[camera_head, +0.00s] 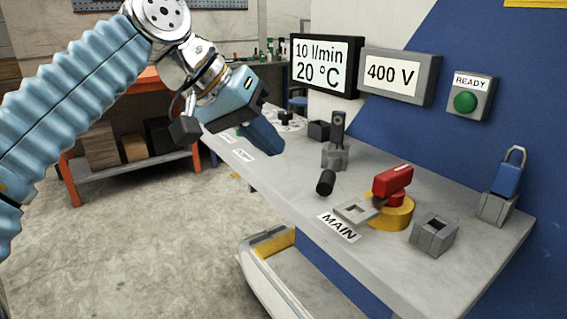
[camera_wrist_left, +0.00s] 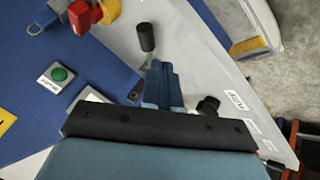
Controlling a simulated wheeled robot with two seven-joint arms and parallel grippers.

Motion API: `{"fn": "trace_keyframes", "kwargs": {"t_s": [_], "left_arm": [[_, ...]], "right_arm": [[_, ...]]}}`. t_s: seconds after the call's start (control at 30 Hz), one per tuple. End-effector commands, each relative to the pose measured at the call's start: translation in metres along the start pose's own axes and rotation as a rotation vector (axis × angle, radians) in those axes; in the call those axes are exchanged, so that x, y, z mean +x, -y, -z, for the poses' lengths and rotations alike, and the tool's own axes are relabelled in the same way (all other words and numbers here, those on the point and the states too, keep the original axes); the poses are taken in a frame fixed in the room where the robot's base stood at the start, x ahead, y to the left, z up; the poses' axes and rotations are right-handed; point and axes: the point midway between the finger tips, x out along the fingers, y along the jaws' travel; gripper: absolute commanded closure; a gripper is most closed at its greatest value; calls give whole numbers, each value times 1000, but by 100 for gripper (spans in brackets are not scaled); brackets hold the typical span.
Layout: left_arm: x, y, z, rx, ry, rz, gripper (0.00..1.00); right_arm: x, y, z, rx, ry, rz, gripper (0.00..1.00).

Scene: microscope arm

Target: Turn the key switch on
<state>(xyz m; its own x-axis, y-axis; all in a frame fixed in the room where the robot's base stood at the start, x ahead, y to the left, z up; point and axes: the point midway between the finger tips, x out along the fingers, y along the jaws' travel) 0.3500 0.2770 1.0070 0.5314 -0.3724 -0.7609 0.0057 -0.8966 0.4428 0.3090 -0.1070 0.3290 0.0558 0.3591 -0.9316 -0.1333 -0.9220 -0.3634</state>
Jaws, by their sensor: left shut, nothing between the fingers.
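A grey block with a dark, upright key-like piece with a hole near its top (camera_head: 337,130) stands on the grey bench, which looks like the key switch. My left gripper (camera_head: 265,140) hangs in the air to its left in the head view, apart from it, fingers pointing down. In the left wrist view its blue fingers (camera_wrist_left: 162,85) are together with nothing between them. I cannot make out the key piece there; the gripper may hide it. My right gripper is not in view.
A black-knobbed lever (camera_head: 326,182), a red handle on a yellow base (camera_head: 393,181), a grey socket block (camera_head: 433,236) and a blue padlock (camera_head: 508,175) stand on the bench (camera_head: 300,205). Above are a 400 V display (camera_head: 391,74) and a green button (camera_head: 465,102).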

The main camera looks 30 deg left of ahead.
Motion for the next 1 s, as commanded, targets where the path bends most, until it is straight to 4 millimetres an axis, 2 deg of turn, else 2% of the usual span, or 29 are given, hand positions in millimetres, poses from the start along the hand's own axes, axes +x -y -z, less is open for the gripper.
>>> {"fn": "trace_keyframes", "kwargs": {"t_s": [0.3, 0.5, 1.0], "left_arm": [[59, 0, -2, 0, 9, 3, 100], [83, 0, -2, -1, 7, 3, 100], [91, -2, -1, -2, 5, 5, 100]], "right_arm": [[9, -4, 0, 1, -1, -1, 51], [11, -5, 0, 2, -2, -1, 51], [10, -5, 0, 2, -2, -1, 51]]}}
